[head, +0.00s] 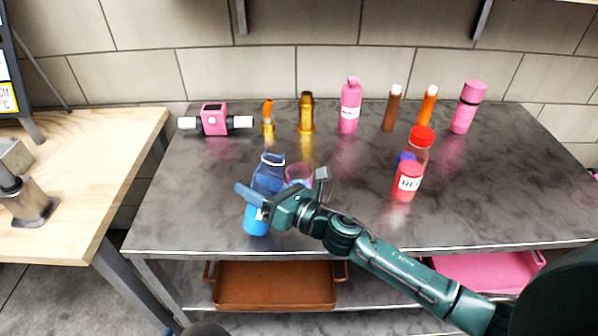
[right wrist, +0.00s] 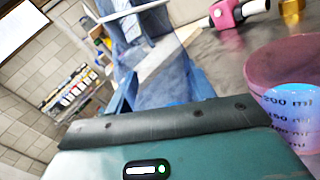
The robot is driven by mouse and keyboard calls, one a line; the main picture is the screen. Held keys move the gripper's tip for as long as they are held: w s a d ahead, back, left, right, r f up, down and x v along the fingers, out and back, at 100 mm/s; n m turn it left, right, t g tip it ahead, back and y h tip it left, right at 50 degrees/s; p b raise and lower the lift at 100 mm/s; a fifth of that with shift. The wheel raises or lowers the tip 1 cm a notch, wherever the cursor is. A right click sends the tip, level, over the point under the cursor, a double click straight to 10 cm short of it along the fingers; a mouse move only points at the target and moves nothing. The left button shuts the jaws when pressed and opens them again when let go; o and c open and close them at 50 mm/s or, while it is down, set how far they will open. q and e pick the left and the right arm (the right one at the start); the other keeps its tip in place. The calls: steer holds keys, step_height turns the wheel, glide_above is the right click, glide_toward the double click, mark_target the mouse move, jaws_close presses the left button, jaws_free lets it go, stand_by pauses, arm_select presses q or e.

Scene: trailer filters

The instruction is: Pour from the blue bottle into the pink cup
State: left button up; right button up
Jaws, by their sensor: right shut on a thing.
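The blue bottle (head: 269,177) is clear blue, with brighter blue in its lower part. It stands roughly upright, leaning slightly, near the front of the grey table. My right gripper (head: 258,199) is shut on its middle; the bottle also shows between the fingers in the right wrist view (right wrist: 152,55). I cannot tell whether its base touches the table. The pink cup (head: 299,172) is just right of the bottle, its lower part hidden by my gripper. In the right wrist view the cup (right wrist: 262,65) shows ml marks and a light blue area inside. My left gripper is not in view.
A brown tray (head: 275,285) is below the grey table (head: 200,210).

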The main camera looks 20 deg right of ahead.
steer(key=shift+d+m, duration=0.1)
steer(key=shift+m, duration=0.5)
steer(key=shift+w+d+r+m+t+p, duration=0.15)
steer(key=shift+r+m+t+p, duration=0.2)
steer(key=shift+r+m, duration=0.3)
steer(key=shift+f+m, duration=0.1)
steer(key=shift+m, duration=0.25)
steer(key=shift+f+m+b, duration=0.3)
steer(key=shift+f+b, duration=0.25)
steer(key=shift+f, duration=0.1)
steer(key=shift+f+m+b, duration=0.4)
steer(key=shift+f+m, duration=0.1)
steer(key=shift+s+a+f+m+t, duration=0.2)
steer(key=shift+a+m+t, duration=0.1)
steer(key=shift+m, duration=0.6)
steer(key=shift+s+a+r+m, duration=0.1)
steer(key=shift+a+r+m, duration=0.05)
steer(key=shift+m, duration=0.4)
steer(key=shift+a+r+m, duration=0.1)
steer(key=shift+r+m, duration=0.05)
steer(key=shift+m, duration=0.4)
steer(key=shift+s+a+r+m+t+h+p, duration=0.1)
steer(key=shift+r+m+t+h+p, duration=0.4)
steer(key=shift+r+m+p, duration=0.4)
stand_by(0.8)
